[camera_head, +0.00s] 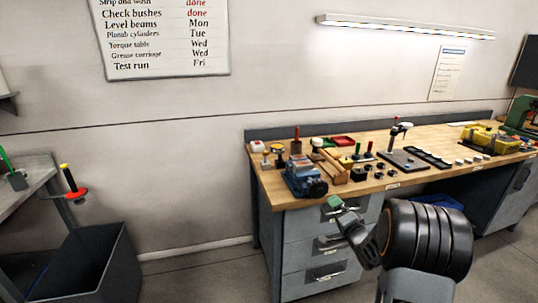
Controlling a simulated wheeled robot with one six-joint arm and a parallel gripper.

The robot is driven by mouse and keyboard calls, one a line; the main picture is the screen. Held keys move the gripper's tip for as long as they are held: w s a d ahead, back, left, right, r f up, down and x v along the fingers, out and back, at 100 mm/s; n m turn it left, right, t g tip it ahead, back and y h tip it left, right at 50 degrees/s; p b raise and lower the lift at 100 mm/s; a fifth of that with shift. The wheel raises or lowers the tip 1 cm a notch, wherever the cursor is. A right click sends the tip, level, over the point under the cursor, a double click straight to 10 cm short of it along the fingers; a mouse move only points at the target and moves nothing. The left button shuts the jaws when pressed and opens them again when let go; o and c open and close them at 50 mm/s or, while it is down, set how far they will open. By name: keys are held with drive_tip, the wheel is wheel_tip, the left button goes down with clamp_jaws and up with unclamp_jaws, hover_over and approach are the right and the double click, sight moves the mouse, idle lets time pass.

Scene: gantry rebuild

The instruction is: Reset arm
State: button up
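My arm rises from the bottom right of the head view, in front of the workbench drawers. Its dark ribbed part is large and close to the camera. What looks like my gripper (340,208) is the small grey end pointing up and left, with a green patch at its tip. It shows small and partly turned away, so I cannot tell whether it is open or shut, or whether the green patch is part of it or something held. It appears in front of the drawers, just below the bench top's front edge in the picture.
A wooden-topped workbench (466,137) carries a blue vise (304,178), a yellow item (484,138), and several small tools and parts. A dark open bin (90,265) and a grey side table (28,185) stand at left. Floor between bin and bench is clear.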

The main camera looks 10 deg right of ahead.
drive_tip(key=s+d+f+n+g+h, duration=0.25)
drive_tip(key=d+f+g, duration=0.2)
drive_tip(key=f, duration=0.25)
drive_tip(key=s+a+n+g+h, duration=0.2)
drive_tip(key=s+a+n+g, duration=0.1)
drive_tip(key=s+g, duration=0.45)
drive_tip(key=s+a+r+n+g+y+p, duration=0.1)
drive_tip(key=s+a+r+n, duration=0.2)
drive_tip(key=s+a+r, duration=0.3)
drive_tip(key=s+a+r+n+g+y+p, duration=0.1)
drive_tip(key=s+a+r+n+y+p, duration=0.1)
drive_tip(key=s+a+r, duration=0.5)
drive_tip(key=s+a+n, duration=0.1)
drive_tip(key=s+a, duration=0.2)
drive_tip(key=a, duration=0.2)
drive_tip(key=shift+s+r+n, duration=0.15)
drive_tip(key=shift+n, duration=0.2)
